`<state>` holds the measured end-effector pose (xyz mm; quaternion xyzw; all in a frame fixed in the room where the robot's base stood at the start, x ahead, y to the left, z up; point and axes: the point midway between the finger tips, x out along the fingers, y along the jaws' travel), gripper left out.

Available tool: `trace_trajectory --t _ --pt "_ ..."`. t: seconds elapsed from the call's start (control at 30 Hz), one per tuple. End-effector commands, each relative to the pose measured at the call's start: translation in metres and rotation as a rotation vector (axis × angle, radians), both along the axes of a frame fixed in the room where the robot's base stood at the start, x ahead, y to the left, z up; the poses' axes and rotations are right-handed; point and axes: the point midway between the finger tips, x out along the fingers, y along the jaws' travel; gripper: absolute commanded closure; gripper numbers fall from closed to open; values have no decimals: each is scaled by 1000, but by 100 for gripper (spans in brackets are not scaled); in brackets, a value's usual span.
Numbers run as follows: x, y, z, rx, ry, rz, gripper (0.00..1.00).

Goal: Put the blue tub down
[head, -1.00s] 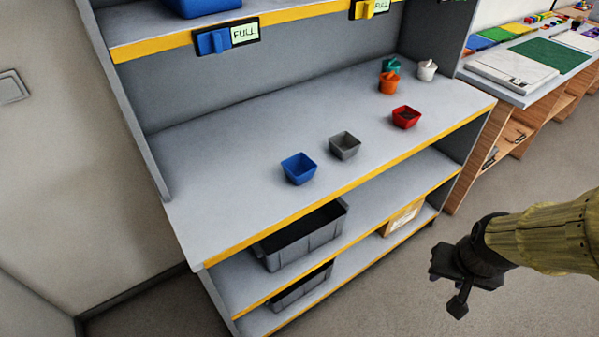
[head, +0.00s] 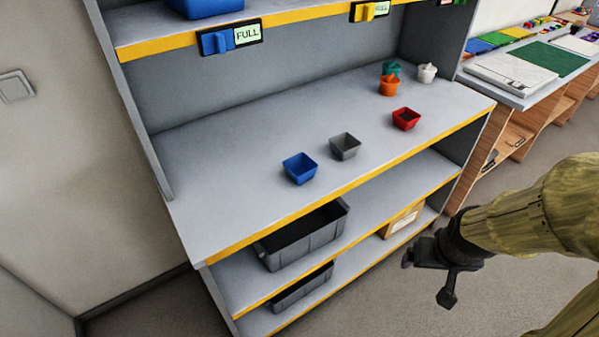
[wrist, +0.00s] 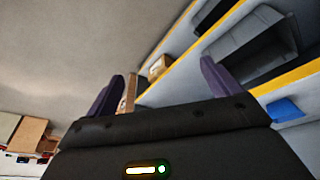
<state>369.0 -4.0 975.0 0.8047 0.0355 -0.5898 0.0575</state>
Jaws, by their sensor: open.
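The small blue tub (head: 300,168) stands upright on the grey worktop (head: 225,205), near its yellow front edge. Its inside looks empty. My gripper (head: 425,254) is in front of the shelving, to the right of the tub and apart from it. In the wrist view my gripper (wrist: 160,90) has its two purple fingers spread wide with nothing between them. A blue patch (wrist: 285,109) shows at the right of the wrist view; I cannot tell if it is the tub.
A grey tub (head: 345,146), a red tub (head: 406,118), an orange tub (head: 389,86), a teal tub (head: 391,68) and a white tub (head: 427,73) share the worktop. Grey crates (head: 305,240) and a cardboard box (head: 402,219) sit below. The worktop's left part is clear.

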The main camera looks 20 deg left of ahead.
Motion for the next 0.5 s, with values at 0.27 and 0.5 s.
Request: trace_trajectory --t 0.27,0.5 --pt "80 -3 -40 -268 -258 505 5" --pt "141 11 -57 -643 -495 999 5"
